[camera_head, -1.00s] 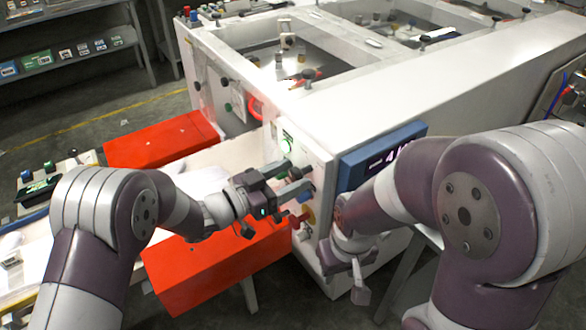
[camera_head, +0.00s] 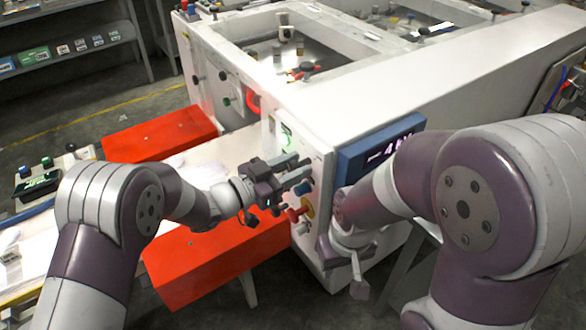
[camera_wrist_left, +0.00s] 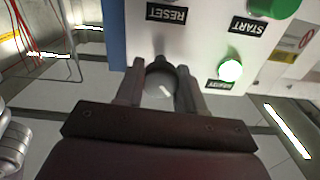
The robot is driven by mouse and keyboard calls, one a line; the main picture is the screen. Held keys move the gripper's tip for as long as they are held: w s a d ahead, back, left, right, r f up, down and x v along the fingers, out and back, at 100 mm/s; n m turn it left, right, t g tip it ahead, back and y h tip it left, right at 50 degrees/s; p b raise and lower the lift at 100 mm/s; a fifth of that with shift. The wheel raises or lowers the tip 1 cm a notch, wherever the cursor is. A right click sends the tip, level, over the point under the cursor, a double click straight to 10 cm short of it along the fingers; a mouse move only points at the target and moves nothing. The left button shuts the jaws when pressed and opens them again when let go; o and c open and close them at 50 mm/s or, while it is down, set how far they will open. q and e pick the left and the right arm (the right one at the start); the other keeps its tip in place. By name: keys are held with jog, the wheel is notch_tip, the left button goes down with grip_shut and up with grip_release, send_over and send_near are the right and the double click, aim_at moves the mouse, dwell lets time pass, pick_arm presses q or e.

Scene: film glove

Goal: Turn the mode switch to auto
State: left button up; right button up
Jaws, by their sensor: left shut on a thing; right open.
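The front panel (camera_head: 318,160) of the white machine faces my left arm. My left gripper (camera_head: 300,178) is at this panel. In the left wrist view its two fingers (camera_wrist_left: 160,88) are on either side of a round dark-rimmed knob (camera_wrist_left: 160,67), which looks like the mode switch, and are shut on it. The knob's face has a small white mark; its position labels cannot be read. My right gripper (camera_head: 355,268) is open and empty, low in front of the machine, apart from the panel.
The left wrist view shows a lit green READY lamp (camera_wrist_left: 230,70), a green START button (camera_wrist_left: 274,6) and a RESET label (camera_wrist_left: 166,13) near the knob. A red-and-yellow control (camera_head: 306,208) is below my left gripper. A blue-framed display (camera_head: 375,158) is to the right. Red guards (camera_head: 215,260) lie below.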

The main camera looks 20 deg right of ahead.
pick_arm(q)
jog(key=m+b, duration=0.5)
jog(key=b, duration=0.1)
jog(key=m+b, duration=0.4)
jog(key=b, duration=0.2)
jog(key=m+b, duration=0.5)
jog(key=b, duration=0.1)
jog(key=shift+s+f+m, duration=0.15)
jog(key=shift+f+m, duration=0.15)
jog(key=shift+f, duration=0.1)
jog(key=shift+r+m+b, duration=0.2)
jog(key=shift+m+b, duration=1.1)
jog(key=shift+b, duration=0.35)
jog(key=o, duration=1)
jog(key=shift+d, duration=0.1)
jog(key=v, duration=1.2)
jog(key=shift+a, duration=0.35)
jog(key=shift+s, duration=0.15)
